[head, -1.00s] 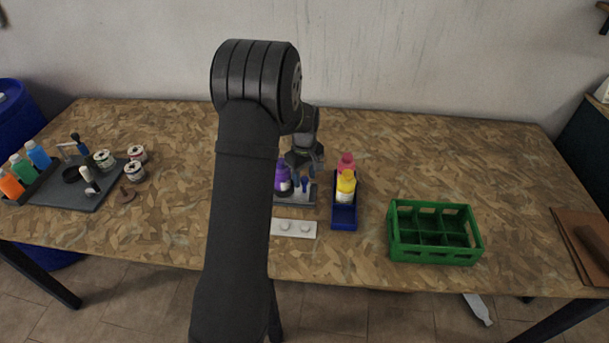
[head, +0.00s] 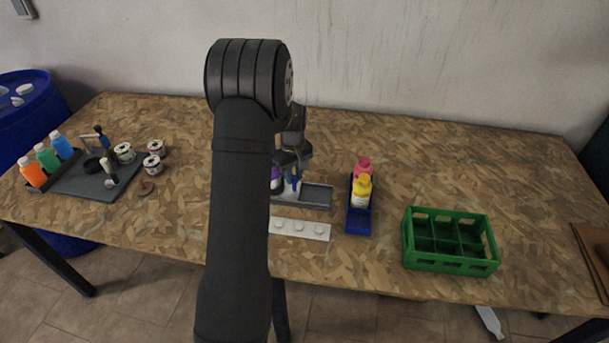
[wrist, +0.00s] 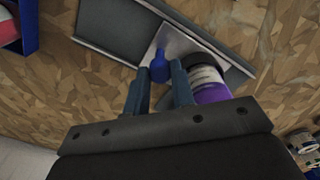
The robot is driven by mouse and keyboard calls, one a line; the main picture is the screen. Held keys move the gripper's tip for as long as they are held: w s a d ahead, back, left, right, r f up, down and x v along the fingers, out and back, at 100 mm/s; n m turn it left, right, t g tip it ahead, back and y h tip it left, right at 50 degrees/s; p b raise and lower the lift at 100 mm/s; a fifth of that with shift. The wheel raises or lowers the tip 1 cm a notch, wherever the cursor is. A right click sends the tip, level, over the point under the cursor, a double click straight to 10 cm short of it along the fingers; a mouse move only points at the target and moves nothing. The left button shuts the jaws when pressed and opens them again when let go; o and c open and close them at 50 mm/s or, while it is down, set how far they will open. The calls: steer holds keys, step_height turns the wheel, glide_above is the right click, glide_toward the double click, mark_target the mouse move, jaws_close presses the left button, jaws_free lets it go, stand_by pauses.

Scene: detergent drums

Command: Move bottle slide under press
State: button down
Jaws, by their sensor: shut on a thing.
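A grey rail (head: 316,197) lies on the table, partly hidden behind my arm in the head view. It also shows in the wrist view (wrist: 105,25). A light metal slide plate (wrist: 176,42) sits in the rail with an upright blue knob (wrist: 160,68). My gripper (wrist: 160,82) is shut on this knob, which also shows in the head view (head: 294,186). A purple bottle (head: 276,183) stands beside the knob; its white label and purple body show right of my fingers in the wrist view (wrist: 209,88). I cannot make out the press; my arm hides the area left of the bottle.
A white strip with round buttons (head: 300,229) lies in front of the rail. A blue tray (head: 358,221) with yellow and pink bottles stands to the right, then a green crate (head: 450,262). Several bottles and jars stand around a dark board (head: 90,183) at far left.

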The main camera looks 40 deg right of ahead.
steer(key=c, duration=1.2)
jaws_free()
step_height(320, 180, up, 18)
steer(key=shift+f, duration=0.25)
